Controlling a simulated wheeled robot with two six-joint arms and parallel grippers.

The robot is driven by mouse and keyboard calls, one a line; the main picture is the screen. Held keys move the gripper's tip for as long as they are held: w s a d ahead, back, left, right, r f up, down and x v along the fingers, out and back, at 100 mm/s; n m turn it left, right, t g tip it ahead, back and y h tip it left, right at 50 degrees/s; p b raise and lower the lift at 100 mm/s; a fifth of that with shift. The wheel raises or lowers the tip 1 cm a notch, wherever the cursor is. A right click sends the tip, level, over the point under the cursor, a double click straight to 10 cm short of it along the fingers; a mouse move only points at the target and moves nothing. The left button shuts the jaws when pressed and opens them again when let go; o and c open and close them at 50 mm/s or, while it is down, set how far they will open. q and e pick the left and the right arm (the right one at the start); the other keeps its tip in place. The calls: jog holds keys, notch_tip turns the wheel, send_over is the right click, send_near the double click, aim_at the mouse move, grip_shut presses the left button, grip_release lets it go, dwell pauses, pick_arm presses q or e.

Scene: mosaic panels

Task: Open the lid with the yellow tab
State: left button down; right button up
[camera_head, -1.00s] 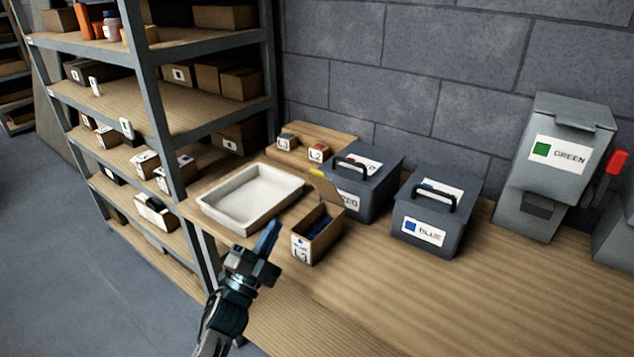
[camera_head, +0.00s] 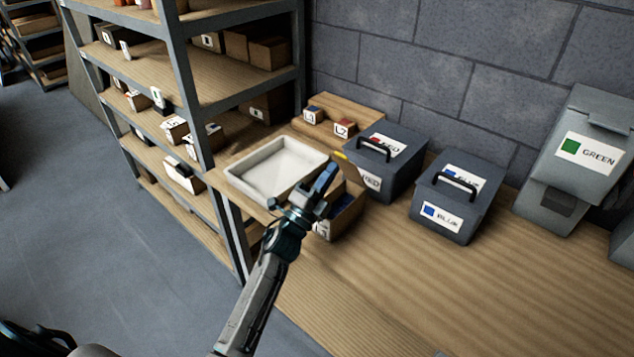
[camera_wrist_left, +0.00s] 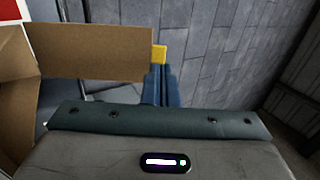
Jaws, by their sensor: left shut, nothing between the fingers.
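The brown cardboard box (camera_head: 345,222) stands on the bench with blue contents showing through its open top. Its cardboard lid (camera_head: 352,172) is raised at the back, with the yellow tab (camera_head: 341,156) at its upper edge. In the left wrist view the lid (camera_wrist_left: 95,53) spans the upper left and the yellow tab (camera_wrist_left: 159,53) is at its right end. My left gripper (camera_head: 327,178) is shut and empty, in front of the box and hiding part of it. Its fingers (camera_wrist_left: 160,82) appear just below the tab in the wrist view; I cannot tell whether they touch it. My right gripper is not in view.
A white tray (camera_head: 232,172) lies left of the box. Dark RED (camera_head: 402,178) and BLUE (camera_head: 440,224) boxes with handles stand to the right, and a grey GREEN bin (camera_head: 548,205) farther right. Metal shelving (camera_head: 205,110) stands at left. The front bench is clear.

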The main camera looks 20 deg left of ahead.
aim_at(341, 156)
pick_arm(q)
jog(key=shift+x, duration=0.9)
jog(key=shift+p+x, duration=0.45)
jog(key=shift+x, duration=0.45)
jog(key=x, duration=0.4)
jog(key=shift+w+d+r, duration=0.1)
jog(key=shift+w+r, duration=0.05)
jog(key=shift+w, duration=0.2)
jog(key=shift+w+d+r+b, duration=0.15)
jog(key=shift+w+d+b, duration=0.1)
jog(key=shift+w, duration=0.4)
jog(key=shift+w+d+r+b, duration=0.1)
jog(key=shift+w+d+r, duration=0.15)
jog(key=shift+w, duration=0.4)
